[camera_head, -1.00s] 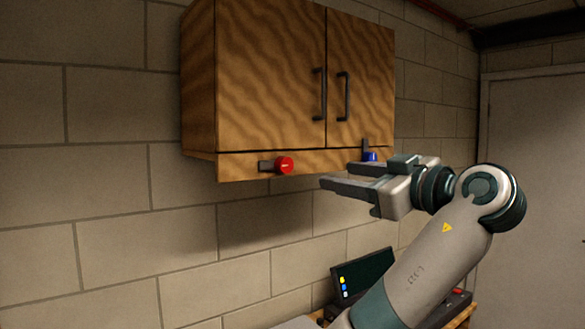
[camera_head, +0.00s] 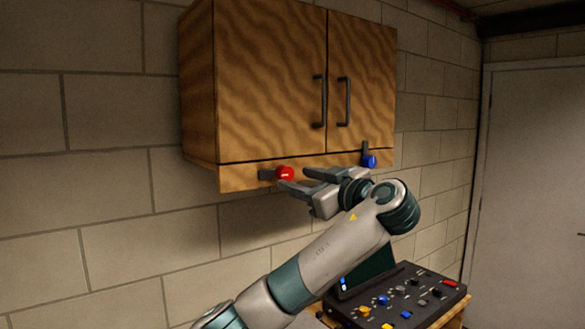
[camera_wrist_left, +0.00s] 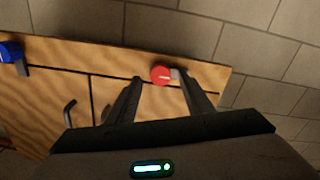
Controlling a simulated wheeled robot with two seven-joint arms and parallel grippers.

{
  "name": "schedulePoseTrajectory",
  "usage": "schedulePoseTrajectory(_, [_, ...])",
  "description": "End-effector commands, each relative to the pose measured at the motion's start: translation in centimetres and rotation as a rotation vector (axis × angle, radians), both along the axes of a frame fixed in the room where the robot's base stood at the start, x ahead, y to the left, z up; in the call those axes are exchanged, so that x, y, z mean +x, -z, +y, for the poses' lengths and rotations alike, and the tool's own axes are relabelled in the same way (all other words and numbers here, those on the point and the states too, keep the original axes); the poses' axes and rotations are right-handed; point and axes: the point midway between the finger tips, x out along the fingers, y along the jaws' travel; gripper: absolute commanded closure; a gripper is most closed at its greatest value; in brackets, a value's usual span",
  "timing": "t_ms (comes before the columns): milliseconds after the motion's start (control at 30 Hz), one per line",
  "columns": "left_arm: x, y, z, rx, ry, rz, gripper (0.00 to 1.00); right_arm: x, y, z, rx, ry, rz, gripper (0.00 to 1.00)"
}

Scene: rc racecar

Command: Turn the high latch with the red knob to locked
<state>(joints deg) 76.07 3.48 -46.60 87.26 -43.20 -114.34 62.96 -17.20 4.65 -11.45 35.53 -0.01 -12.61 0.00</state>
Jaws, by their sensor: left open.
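The red knob (camera_head: 285,173) sits on the strip under the wooden cabinet's left door, with its dark latch bar (camera_head: 265,174) lying level to the left. My left gripper (camera_head: 296,180) is open, its fingertips close to the knob's right and lower side. In the left wrist view the red knob (camera_wrist_left: 162,74) shows between the two open fingers (camera_wrist_left: 160,78), near the tips. I cannot tell whether either finger touches it. My right gripper is not in view.
A blue knob (camera_head: 370,161) with an upright bar sits farther right on the same strip. The cabinet (camera_head: 270,80) has two black handles. A control panel (camera_head: 410,295) with several buttons stands below right. The block wall (camera_head: 100,170) left of the cabinet is clear.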

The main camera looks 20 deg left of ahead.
Motion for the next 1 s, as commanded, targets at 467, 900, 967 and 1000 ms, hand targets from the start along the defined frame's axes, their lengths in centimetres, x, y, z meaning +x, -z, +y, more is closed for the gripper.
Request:
schedulePoseTrajectory(467, [2.1, 0.1, 2.7, -0.001, -0.001, 0.001, 0.53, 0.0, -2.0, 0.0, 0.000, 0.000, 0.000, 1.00])
schedulePoseTrajectory(900, [2.1, 0.1, 2.7, -0.002, -0.001, 0.000, 0.94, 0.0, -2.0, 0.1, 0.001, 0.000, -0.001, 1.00])
schedulePoseTrajectory(967, [2.0, 0.1, 2.7, -0.001, -0.001, 0.001, 0.94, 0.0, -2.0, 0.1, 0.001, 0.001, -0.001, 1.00])
schedulePoseTrajectory(1000, [2.0, 0.1, 2.7, -0.001, -0.001, 0.001, 0.94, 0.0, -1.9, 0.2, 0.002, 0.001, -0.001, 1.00])
